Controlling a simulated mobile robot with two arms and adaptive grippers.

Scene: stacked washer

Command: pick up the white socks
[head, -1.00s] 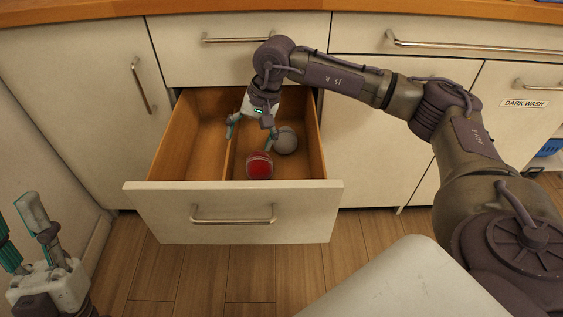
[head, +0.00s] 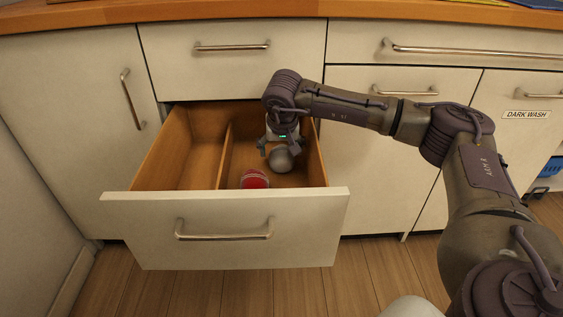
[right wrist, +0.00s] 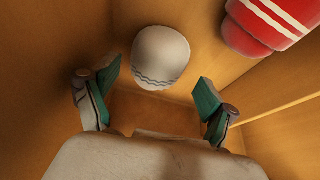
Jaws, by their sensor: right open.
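The white socks (head: 281,160) are a rounded, rolled-up ball in the right compartment of the open drawer (head: 225,230). In the right wrist view the white ball (right wrist: 160,58) has thin dark wavy lines near its lower edge. My right gripper (head: 279,147) is inside the drawer, just behind and above the socks. In the right wrist view its fingers (right wrist: 152,105) are apart, with the socks ahead of and roughly between them, not clasped. Whether a finger touches them is unclear. My left gripper is out of the frames.
A red ball with white stripes (head: 255,179) lies in the same compartment, in front and left of the socks; it also shows in the right wrist view (right wrist: 270,22). A wooden divider (head: 223,155) separates off the empty left compartment (head: 185,155). Drawer walls surround my gripper closely.

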